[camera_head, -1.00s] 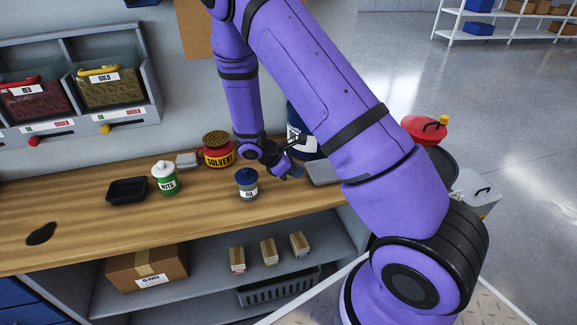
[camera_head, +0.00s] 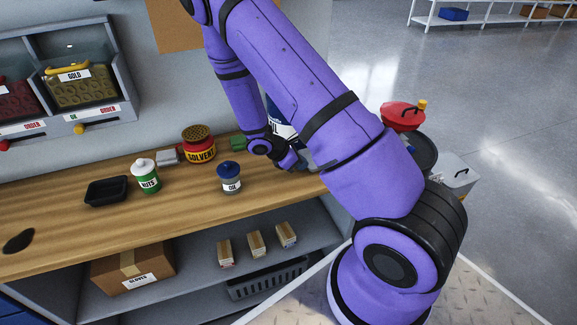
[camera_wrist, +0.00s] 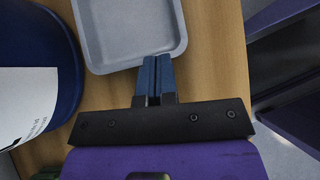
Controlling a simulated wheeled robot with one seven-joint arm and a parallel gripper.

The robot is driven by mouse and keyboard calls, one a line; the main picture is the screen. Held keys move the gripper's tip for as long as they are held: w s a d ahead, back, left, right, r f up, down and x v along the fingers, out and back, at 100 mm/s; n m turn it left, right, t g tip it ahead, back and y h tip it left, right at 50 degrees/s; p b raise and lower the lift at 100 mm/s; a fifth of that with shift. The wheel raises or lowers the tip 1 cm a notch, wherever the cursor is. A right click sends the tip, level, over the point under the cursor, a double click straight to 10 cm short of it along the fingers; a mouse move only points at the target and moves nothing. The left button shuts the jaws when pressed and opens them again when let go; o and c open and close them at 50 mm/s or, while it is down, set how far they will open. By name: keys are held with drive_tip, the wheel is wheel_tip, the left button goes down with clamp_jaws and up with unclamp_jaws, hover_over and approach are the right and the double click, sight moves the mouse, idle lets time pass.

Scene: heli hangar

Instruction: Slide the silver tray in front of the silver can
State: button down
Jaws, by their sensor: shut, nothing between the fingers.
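The silver tray (camera_wrist: 130,32) is a shallow grey tray with rounded corners, lying on the wooden bench at the top of the wrist view. In the head view my arm hides most of it. My gripper (camera_wrist: 155,60) is shut and empty, its blue fingertips at the tray's near rim; I cannot tell whether they touch it. My gripper (camera_head: 301,164) also shows low over the bench in the head view. A small grey can with a blue lid (camera_head: 229,178), apparently the silver can, stands upright on the bench, left of my gripper.
A large blue drum (camera_wrist: 35,60) stands close left of my gripper. A solvent tin (camera_head: 199,145), a nuts can (camera_head: 145,177) and a black tray (camera_head: 106,191) are farther left. A red-lidded bin (camera_head: 402,116) stands right of the bench. Bench (camera_head: 185,208) is clear around the grey can.

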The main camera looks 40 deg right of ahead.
drive_tip(key=d, duration=0.2)
drive_tip(key=s+d, duration=0.1)
drive_tip(key=d, duration=0.2)
drive_tip(key=s+d, duration=0.1)
drive_tip(key=d, duration=0.1)
drive_tip(key=shift+s+d, duration=0.2)
drive_tip(key=shift+s, duration=0.05)
drive_tip(key=shift+r, duration=0.1)
